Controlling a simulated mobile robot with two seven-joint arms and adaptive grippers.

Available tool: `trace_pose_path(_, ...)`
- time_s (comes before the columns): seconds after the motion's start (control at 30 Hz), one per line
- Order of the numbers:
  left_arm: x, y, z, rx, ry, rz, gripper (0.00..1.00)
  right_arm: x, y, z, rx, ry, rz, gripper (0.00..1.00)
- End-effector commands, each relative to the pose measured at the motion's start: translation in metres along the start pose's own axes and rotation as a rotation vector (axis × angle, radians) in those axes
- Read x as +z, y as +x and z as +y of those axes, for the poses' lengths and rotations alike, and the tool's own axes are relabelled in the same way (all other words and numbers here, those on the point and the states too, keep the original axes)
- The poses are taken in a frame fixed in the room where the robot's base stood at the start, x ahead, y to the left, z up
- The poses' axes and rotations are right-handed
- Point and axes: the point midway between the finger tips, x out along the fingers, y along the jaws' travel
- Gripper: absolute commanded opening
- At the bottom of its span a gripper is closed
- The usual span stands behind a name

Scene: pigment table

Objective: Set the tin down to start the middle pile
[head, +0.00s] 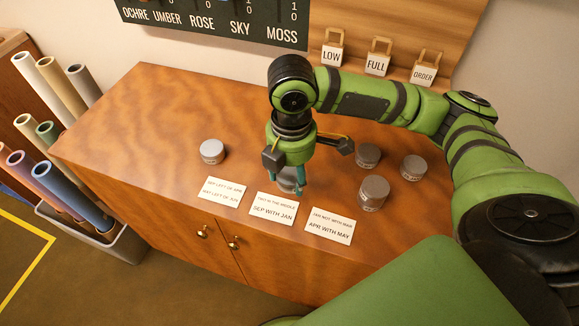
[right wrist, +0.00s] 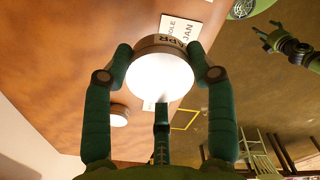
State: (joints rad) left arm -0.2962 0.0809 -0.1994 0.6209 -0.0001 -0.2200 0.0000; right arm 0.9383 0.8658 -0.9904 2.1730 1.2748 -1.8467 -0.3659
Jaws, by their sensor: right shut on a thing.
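My right gripper (head: 290,172) points down behind the middle card (head: 272,207) and is shut on a grey tin (head: 287,186). In the right wrist view this tin (right wrist: 160,75) sits between the fingers, its pale lid toward the camera and "APR" on its side. I cannot tell whether its base touches the table (head: 120,130). One tin (head: 211,151) stands alone at the left. Three more stand at the right: a back one (head: 368,155), a far right one (head: 413,167) and a front one (head: 373,193). My left gripper (right wrist: 268,36) shows small in the right wrist view, its jaws unclear.
A left card (head: 222,190) and a right card (head: 330,225) lie along the table's front edge. Bare wood lies between the lone tin and the held one. Tags reading LOW, FULL and ORDER (head: 376,62) hang at the back. Rolls in a bin (head: 110,240) stand left of the table.

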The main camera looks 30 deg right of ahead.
Motion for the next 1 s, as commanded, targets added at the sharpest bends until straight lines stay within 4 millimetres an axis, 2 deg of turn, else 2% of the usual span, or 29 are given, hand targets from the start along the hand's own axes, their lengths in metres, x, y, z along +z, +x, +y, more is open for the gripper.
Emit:
trace_pose_path(0.13,-0.003,-0.003,-0.002,-0.003,0.001,0.004,0.81,0.011,0.020,0.033,-0.004,0.006,-0.001,0.23)
trace_pose_path(0.33,-0.002,-0.005,-0.002,-0.002,0.001,0.002,0.81,0.019,0.037,0.059,-0.001,0.002,0.001,0.23)
trace_pose_path(0.47,0.001,-0.006,-0.001,-0.001,0.001,-0.001,0.81,0.021,0.043,0.064,-0.002,-0.001,0.000,0.23)
trace_pose_path(0.73,0.002,-0.012,0.000,0.000,0.001,-0.004,0.81,0.021,0.077,0.063,-0.002,-0.001,0.000,0.23)
trace_pose_path(1.0,0.002,-0.012,0.003,0.004,0.000,-0.004,0.81,0.021,0.081,0.063,0.000,-0.001,0.000,0.23)
